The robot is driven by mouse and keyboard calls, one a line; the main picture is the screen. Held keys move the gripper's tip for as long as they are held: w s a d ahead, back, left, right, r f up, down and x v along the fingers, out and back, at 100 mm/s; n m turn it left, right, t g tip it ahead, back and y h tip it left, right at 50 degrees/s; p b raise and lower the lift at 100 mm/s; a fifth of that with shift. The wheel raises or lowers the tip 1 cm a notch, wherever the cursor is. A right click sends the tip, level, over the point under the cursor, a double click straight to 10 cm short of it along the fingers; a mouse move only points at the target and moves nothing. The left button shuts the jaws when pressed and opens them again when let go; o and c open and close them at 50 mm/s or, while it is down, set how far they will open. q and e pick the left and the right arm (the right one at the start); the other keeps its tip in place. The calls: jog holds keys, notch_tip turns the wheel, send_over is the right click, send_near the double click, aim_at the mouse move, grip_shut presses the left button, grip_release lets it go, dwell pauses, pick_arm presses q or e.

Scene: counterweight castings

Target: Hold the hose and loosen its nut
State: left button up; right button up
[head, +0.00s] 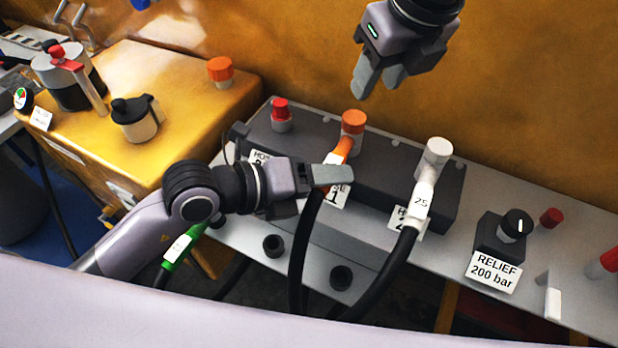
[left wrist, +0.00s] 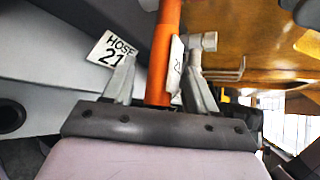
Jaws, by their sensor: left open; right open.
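The hose with an orange sleeve (head: 337,155) joins the dark manifold block through an orange nut (head: 353,122). Its black part hangs down below. My left gripper (head: 325,186) is open at this sleeve, which its hand partly hides in the head view. In the left wrist view the orange sleeve (left wrist: 163,50) runs between the two spread fingers (left wrist: 160,75), and a gap shows on the left side. A card reading HOSE 21 (left wrist: 110,50) is beside it. My right gripper (head: 376,88) is open and empty, above and behind the orange nut, apart from it.
A white-sleeved hose marked 25 (head: 422,203) with a white nut (head: 437,152) is to the right. A red cap (head: 281,112) is on the block's left. A relief knob (head: 514,226) stands further right. A green-sleeved hose (head: 183,246) hangs by my left arm.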

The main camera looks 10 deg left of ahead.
aim_at(355, 117)
pick_arm(q)
grip_shut()
pick_arm(e)
jog(key=o, duration=0.4)
jog(key=shift+o, duration=0.2)
jog(key=w+a+r+m+g+h, duration=0.2)
jog(key=w+r+m, duration=0.1)
jog(key=w, duration=0.1)
jog(key=shift+m+g, duration=0.6)
jog(key=shift+m, duration=0.3)
jog(key=f, duration=1.2)
jog(key=shift+s+a, duration=0.15)
jog(key=shift+s, duration=0.2)
jog(key=shift+c, duration=0.3)
jog(key=c, duration=1)
